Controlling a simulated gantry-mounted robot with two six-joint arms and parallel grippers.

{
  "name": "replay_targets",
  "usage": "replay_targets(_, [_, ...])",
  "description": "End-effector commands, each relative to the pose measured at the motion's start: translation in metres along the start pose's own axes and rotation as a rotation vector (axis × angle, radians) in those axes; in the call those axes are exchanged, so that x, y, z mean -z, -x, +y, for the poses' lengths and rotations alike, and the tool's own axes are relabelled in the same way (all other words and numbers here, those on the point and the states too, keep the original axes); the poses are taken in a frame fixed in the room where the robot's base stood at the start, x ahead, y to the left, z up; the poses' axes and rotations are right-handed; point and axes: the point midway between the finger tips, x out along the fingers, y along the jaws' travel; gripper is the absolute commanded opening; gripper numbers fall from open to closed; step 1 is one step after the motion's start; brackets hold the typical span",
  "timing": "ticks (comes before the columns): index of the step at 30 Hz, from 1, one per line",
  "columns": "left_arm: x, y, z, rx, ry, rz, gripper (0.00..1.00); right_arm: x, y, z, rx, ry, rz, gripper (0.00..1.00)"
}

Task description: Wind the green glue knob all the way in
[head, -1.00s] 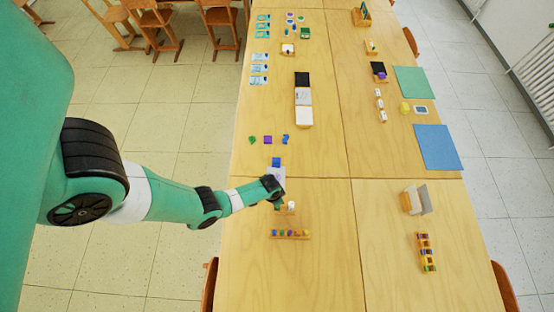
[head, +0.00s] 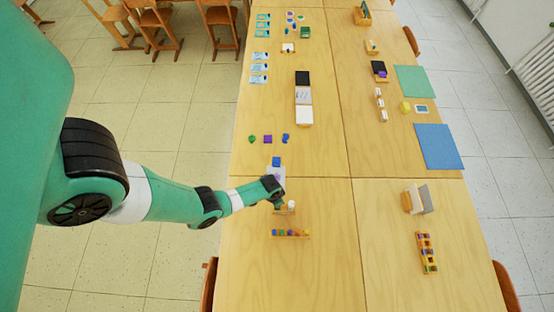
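My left gripper (head: 277,202) reaches in from the left over the near left table. It points down beside a small wooden holder (head: 285,212) that has a white upright piece (head: 291,205) on it. Green shows at the gripper's tip; I cannot tell whether this is the green glue knob or part of my arm. The fingers are too small and hidden to judge. A wooden rack (head: 303,236) with several small coloured pieces stands just nearer to me. My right gripper is not in view.
A blue block (head: 276,162) and a pale sheet (head: 279,173) lie just beyond the gripper. Green (head: 252,139), purple (head: 268,139) and blue (head: 285,138) pieces lie farther back. A coloured rack (head: 427,253) stands right. The near table's middle is clear.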

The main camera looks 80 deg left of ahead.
Motion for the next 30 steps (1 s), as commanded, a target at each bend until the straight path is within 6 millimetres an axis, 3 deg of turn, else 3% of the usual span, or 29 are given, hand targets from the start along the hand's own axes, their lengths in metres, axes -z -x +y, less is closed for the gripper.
replay_targets(17, [-0.001,-0.009,0.000,0.000,0.000,0.000,0.00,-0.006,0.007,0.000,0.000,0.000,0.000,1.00])
replay_targets(30, [0.000,0.002,0.000,0.000,0.000,0.000,0.00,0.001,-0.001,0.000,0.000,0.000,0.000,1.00])
